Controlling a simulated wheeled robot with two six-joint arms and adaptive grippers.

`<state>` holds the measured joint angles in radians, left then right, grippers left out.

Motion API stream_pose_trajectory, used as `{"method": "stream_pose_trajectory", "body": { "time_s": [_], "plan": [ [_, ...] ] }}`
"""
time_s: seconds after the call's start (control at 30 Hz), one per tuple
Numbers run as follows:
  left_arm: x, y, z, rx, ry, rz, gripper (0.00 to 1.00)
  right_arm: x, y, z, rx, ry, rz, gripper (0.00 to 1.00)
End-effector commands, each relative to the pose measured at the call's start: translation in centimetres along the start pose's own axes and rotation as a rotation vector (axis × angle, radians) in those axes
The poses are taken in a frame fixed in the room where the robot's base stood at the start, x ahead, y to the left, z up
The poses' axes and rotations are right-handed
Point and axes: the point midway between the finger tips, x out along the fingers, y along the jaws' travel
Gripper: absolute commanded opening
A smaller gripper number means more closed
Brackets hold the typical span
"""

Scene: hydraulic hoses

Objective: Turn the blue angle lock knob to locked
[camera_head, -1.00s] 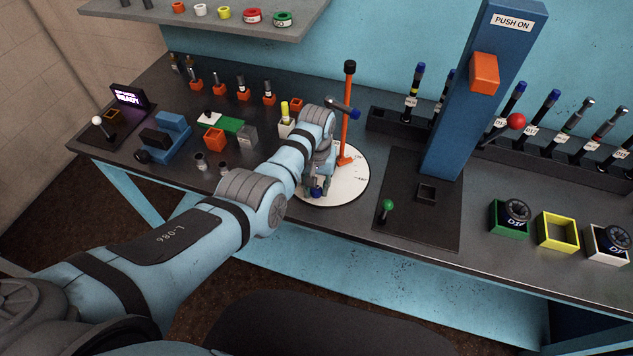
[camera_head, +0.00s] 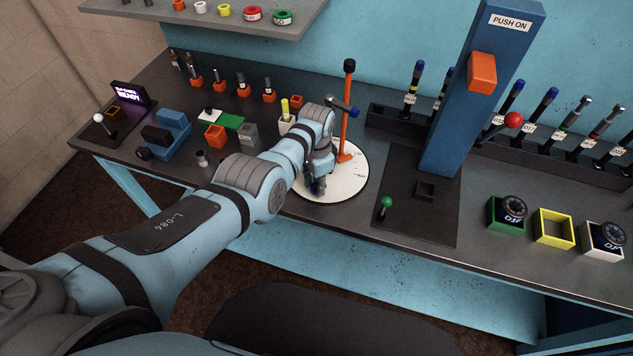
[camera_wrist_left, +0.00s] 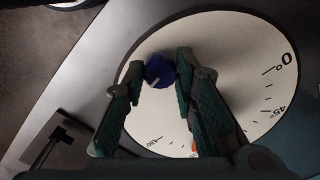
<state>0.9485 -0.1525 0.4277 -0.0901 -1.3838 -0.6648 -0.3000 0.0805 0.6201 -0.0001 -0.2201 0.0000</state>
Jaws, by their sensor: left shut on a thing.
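The blue angle lock knob (camera_wrist_left: 160,71) sits near the edge of the white round dial plate (camera_wrist_left: 215,28) in the left wrist view. A pale mark shows on the knob's top. My left gripper (camera_wrist_left: 160,73) is shut on the knob, one finger on each side of it. In the head view my left gripper (camera_head: 315,188) points down at the near part of the dial plate (camera_head: 350,180) and hides the knob. An orange post (camera_head: 345,125) with a black top stands on the dial plate and holds a dark, blue-ended fitting (camera_head: 342,108). My right gripper is not in view.
A tall blue column (camera_head: 480,100) stands right of the dial on a dark base, with a green-knobbed lever (camera_head: 386,203) in front. Green, yellow (camera_head: 553,229) and white bins sit farther right. Small blocks and a blue fixture (camera_head: 170,138) stand left of my arm.

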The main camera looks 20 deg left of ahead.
Motion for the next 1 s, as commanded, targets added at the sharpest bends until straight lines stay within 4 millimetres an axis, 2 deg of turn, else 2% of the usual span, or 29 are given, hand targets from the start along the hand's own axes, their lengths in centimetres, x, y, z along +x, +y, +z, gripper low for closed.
{"method": "stream_pose_trajectory", "body": {
  "time_s": [0.33, 0.87, 0.9, 1.0],
  "plan": [
    [-0.14, -0.17, -0.08, 0.146, 0.003, -0.005, 0.00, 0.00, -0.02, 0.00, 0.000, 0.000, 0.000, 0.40],
    [-0.17, -0.19, -0.11, 0.172, 0.004, -0.006, 0.00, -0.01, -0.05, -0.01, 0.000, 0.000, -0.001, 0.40],
    [-0.17, -0.19, -0.11, 0.172, 0.004, -0.006, 0.30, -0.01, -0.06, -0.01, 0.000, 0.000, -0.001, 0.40],
    [-0.14, -0.16, -0.10, 0.171, 0.003, -0.005, 0.46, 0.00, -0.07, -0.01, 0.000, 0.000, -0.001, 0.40]
  ]
}}
